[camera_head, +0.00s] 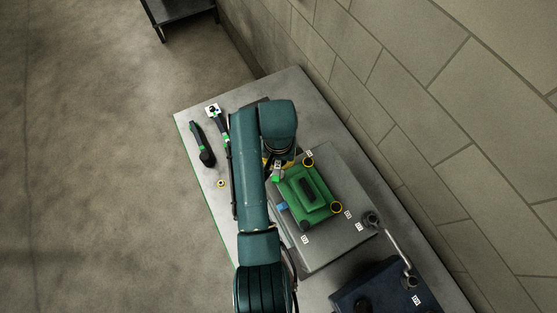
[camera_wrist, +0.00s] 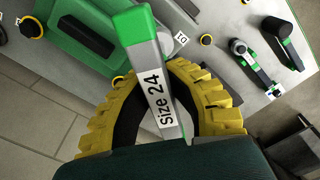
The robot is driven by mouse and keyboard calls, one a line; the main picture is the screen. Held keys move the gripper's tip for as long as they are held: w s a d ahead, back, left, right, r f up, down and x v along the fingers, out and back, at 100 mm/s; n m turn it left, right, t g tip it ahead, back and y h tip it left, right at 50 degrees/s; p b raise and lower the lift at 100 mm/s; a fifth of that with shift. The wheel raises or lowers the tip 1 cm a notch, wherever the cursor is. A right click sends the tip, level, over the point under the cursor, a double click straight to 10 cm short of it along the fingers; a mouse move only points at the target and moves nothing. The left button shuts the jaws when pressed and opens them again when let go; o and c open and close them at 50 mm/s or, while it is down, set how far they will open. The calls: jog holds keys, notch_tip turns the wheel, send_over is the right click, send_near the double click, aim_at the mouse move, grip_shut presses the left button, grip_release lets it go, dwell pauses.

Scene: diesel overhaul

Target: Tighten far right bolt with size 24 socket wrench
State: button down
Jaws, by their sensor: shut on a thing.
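My gripper (camera_wrist: 172,78) has its yellow fingers closed around a socket wrench (camera_wrist: 158,95), grey with a green end and a "Size 24" label. In the head view my gripper (camera_head: 272,164) is partly hidden under my arm, at the upper-left edge of the green cover (camera_head: 294,190). The cover lies on a grey block and shows in the wrist view (camera_wrist: 72,22) behind the wrench. The wrench's socket end is hidden.
Two other tools, one dark with green (camera_head: 203,145) and a ratchet (camera_head: 217,120), lie on the grey table (camera_head: 190,112). A small yellow-ringed piece (camera_head: 221,183) lies near the table's left edge. A dark blue block (camera_head: 385,290) and a metal lever (camera_head: 392,240) stand at lower right.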

jog(key=m, duration=0.5)
jog(key=shift+m, duration=0.3)
jog(key=m, duration=1)
jog(key=shift+m, duration=0.4)
jog(key=m, duration=0.4)
jog(key=shift+w, duration=0.1)
